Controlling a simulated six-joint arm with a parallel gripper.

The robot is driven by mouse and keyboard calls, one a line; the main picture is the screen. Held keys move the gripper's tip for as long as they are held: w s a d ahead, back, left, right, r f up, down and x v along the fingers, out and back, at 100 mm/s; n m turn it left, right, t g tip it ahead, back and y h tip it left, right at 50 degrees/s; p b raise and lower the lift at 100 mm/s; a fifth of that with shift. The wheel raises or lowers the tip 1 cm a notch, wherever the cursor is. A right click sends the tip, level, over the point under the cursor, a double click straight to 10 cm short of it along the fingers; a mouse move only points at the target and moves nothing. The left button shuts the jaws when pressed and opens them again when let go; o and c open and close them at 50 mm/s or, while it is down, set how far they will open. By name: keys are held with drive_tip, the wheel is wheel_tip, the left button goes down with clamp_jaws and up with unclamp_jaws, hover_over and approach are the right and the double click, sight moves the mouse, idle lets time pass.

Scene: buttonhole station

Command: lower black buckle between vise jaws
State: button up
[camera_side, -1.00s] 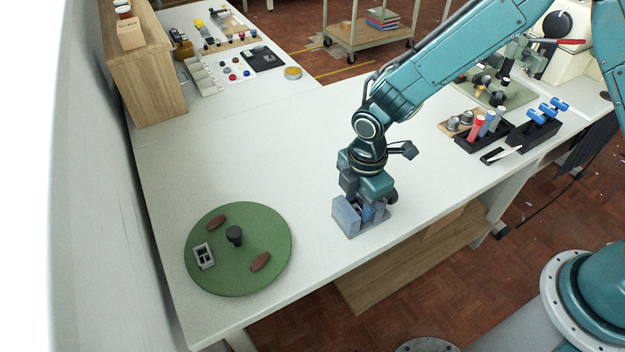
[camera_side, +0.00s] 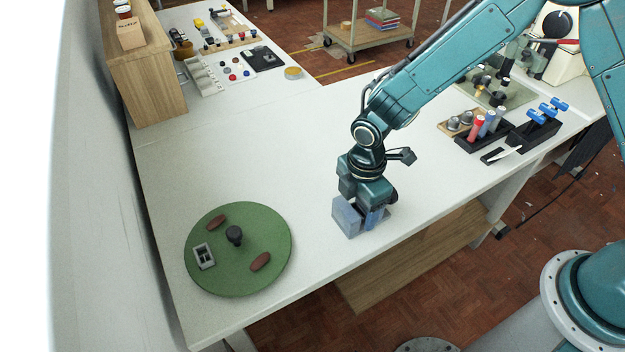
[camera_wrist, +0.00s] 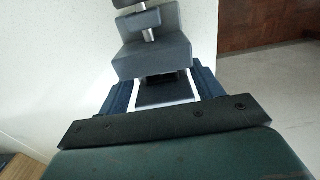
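The grey-blue vise (camera_side: 347,217) stands on the white bench near its front edge. My gripper (camera_side: 368,208) is low over the vise, pointing down, its lower end hidden among the blocks. In the wrist view, a grey vise block (camera_wrist: 152,57) with a silver rod lies just beyond the fingertips. My two dark blue fingers (camera_wrist: 164,84) stand apart. A small black piece, apparently the buckle (camera_wrist: 172,78), shows between them against the vise block. Whether the fingers press on it cannot be told. The buckle is hidden in the side view.
A green round plate (camera_side: 215,272) with a dark knob, brown ovals and a small grey frame lies to the left. Black trays (camera_side: 487,135) with coloured cylinders stand to the right. The bench between plate and vise is clear; its front edge is close to the vise.

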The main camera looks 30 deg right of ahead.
drive_tip(key=shift+r, duration=0.15)
wheel_tip(320, 180, up, 14)
drive_tip(key=shift+f, duration=0.25)
idle(0.7)
idle(0.5)
drive_tip(key=s+d+r+m+t, duration=0.3)
drive_tip(key=s+d+r+m, duration=0.45)
drive_tip(key=d+r, duration=0.4)
drive_tip(key=s+d+r+m+t, duration=0.2)
drive_tip(key=s+d+r+m, duration=0.2)
drive_tip(key=s+d+m, duration=0.3)
drive_tip(key=s+m, duration=0.3)
drive_tip(key=s, duration=0.2)
drive_tip(key=shift+s+d+t, duration=0.15)
drive_tip(key=shift+s+t, duration=0.15)
drive_tip(key=shift+s, duration=0.05)
